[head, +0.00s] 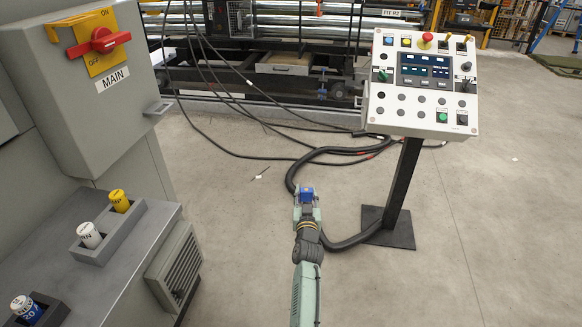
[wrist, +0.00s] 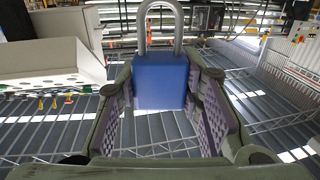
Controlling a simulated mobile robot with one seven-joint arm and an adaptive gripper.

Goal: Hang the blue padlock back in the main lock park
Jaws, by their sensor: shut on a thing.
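My gripper (head: 306,203) is shut on the blue padlock (head: 307,191), out over the open floor left of the control stand. In the wrist view the blue padlock (wrist: 160,80) sits upright between both finger pads, with its steel shackle (wrist: 160,22) pointing up.
A grey ledge (head: 140,245) below the cabinet bears a holder (head: 122,235) with white and yellow cylinders, and another with a blue-labelled one (head: 27,308). A vented box (head: 173,268) hangs at its side. The control stand (head: 420,90) is at right. Cables (head: 300,165) cross the floor.

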